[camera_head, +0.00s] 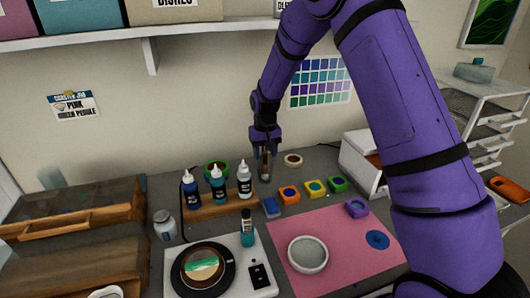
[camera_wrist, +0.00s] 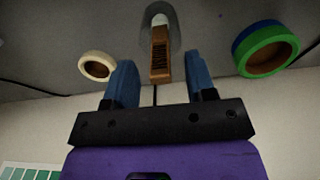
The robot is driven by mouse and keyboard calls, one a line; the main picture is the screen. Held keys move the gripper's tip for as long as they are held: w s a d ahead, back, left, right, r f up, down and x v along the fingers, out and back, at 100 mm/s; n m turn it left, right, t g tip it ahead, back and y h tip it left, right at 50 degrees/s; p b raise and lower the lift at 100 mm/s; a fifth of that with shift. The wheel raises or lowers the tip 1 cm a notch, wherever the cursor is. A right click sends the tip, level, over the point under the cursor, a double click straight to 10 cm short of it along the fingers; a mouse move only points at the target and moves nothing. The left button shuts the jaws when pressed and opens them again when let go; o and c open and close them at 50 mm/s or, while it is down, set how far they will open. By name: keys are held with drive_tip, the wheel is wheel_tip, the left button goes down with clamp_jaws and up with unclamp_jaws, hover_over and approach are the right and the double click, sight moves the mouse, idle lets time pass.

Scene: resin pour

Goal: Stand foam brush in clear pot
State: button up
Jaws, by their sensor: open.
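The foam brush (camera_wrist: 160,62) has a flat wooden handle with dark lettering and a pale end. In the wrist view its pale end is inside the clear pot (camera_wrist: 175,34), and its handle sticks out over the rim towards my gripper. My gripper (camera_wrist: 161,78) is open, with one blue finger on either side of the handle's end and a gap on both sides. In the head view my gripper (camera_head: 265,152) is above the back of the table, and the brush (camera_head: 265,165) shows brown below it. The pot is hard to make out there.
A cream tape roll (camera_head: 293,160) and a green one (camera_head: 217,168) flank the pot. Dropper bottles (camera_head: 218,186) stand in front on a wooden stand. Several coloured blocks (camera_head: 289,196), a pink mat (camera_head: 335,225) with a pale dish (camera_head: 308,254), and a white scale (camera_head: 255,252) lie nearer.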

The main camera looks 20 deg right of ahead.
wheel_tip(320, 180, up, 11)
idle(0.5)
drive_tip(key=shift+f, duration=0.15)
idle(0.5)
